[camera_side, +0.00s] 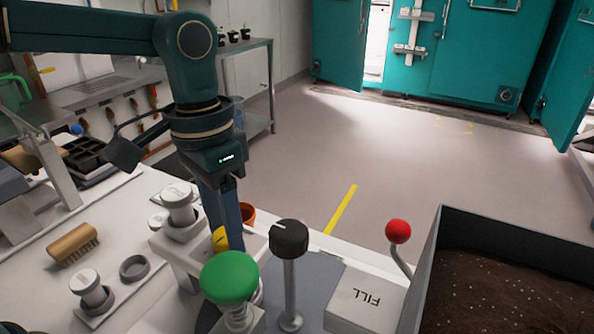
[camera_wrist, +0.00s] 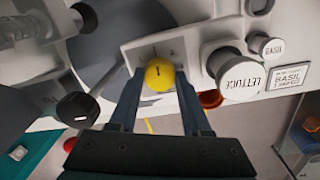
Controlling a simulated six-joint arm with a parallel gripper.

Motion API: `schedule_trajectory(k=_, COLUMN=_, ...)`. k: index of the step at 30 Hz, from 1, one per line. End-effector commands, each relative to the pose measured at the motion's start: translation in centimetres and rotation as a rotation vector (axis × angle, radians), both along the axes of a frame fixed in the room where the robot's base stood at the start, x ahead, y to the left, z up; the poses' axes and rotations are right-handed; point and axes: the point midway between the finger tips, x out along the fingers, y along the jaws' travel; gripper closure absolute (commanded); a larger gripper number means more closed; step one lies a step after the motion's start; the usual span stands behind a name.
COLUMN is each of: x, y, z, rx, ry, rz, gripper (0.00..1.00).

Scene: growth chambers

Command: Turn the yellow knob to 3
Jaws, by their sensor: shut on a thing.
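The yellow knob (camera_wrist: 159,75) sits on a pale panel (camera_wrist: 140,48) in the wrist view, with a dark pointer mark on its face. Small marks are printed on the panel around it, too small to read. My gripper (camera_wrist: 158,88) has one finger on each side of the knob and is shut on it. In the side view the yellow knob (camera_side: 220,240) shows only in part, beside the finger of my gripper (camera_side: 230,228) that comes down from above. The knob's far side and its scale are hidden there.
A green button (camera_side: 230,277) and a black knob on a post (camera_side: 289,240) stand close by. A red-ball lever (camera_side: 398,231), a FILL block (camera_side: 366,297) and a soil bin (camera_side: 440,235) are at right. A LETTUCE-labelled cylinder (camera_wrist: 236,76) stands beside the panel.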

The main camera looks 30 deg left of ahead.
Motion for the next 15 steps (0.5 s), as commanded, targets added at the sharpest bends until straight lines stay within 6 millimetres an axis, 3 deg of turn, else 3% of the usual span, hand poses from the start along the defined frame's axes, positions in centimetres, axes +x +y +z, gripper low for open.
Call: schedule_trajectory(k=15, x=0.08, y=-0.08, z=0.14, rx=-0.002, ry=-0.003, rz=-0.449, gripper=1.00)
